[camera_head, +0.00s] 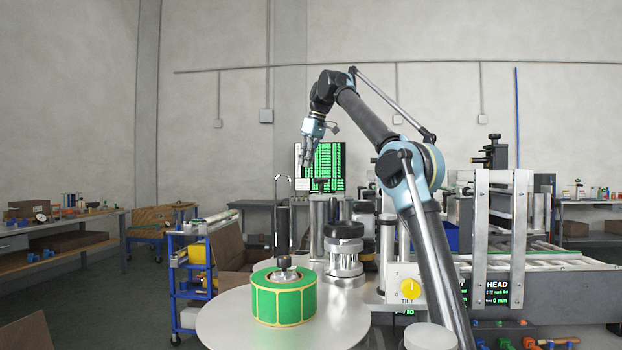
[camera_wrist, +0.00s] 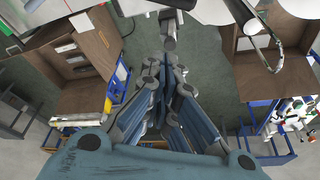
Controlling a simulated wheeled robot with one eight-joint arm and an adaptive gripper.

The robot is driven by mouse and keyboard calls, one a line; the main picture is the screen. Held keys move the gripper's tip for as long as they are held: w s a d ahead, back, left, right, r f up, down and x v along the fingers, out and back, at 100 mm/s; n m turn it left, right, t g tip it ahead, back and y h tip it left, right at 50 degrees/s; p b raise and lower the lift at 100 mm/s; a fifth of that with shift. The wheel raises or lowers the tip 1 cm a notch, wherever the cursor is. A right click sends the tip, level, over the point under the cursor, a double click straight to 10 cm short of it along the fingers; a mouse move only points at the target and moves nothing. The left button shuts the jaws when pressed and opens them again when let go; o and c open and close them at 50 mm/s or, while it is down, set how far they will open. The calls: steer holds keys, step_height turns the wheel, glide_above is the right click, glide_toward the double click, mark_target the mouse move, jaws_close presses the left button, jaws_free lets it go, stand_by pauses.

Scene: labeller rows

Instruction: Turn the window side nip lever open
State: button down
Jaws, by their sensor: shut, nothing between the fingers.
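My gripper (camera_head: 307,158) hangs in the air in the head view, above and left of the labeller's rollers, fingers pointing down. In the wrist view its fingers (camera_wrist: 166,68) are together with nothing between them. I cannot tell for sure which part is the window side nip lever. The labeller's roller group (camera_head: 345,245) stands below and right of my gripper, with a black knob (camera_head: 320,183) on a post beside it. In the wrist view a short grey post-like part (camera_wrist: 168,28) shows just beyond the fingertips; I cannot tell whether they touch.
A green label roll (camera_head: 283,306) lies on the round metal plate (camera_head: 225,325). A thin bent rod (camera_head: 277,205) stands upright by it. A yellow tilt knob (camera_head: 411,288) is on the front panel. A blue cart (camera_head: 190,285) stands left. Open air surrounds my gripper on its left.

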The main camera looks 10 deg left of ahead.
mark_target(321, 185)
steer(key=shift+s+d+f, duration=0.15)
steer(key=shift+d+f, duration=0.15)
steer(key=shift+f, duration=0.6)
steer(key=shift+s+d+f, duration=0.15)
steer(key=shift+d+f, duration=0.2)
steer(key=shift+f, duration=0.55)
steer(key=shift+s+d+f, duration=0.15)
steer(key=shift+d+f, duration=0.15)
steer(key=shift+f, duration=0.6)
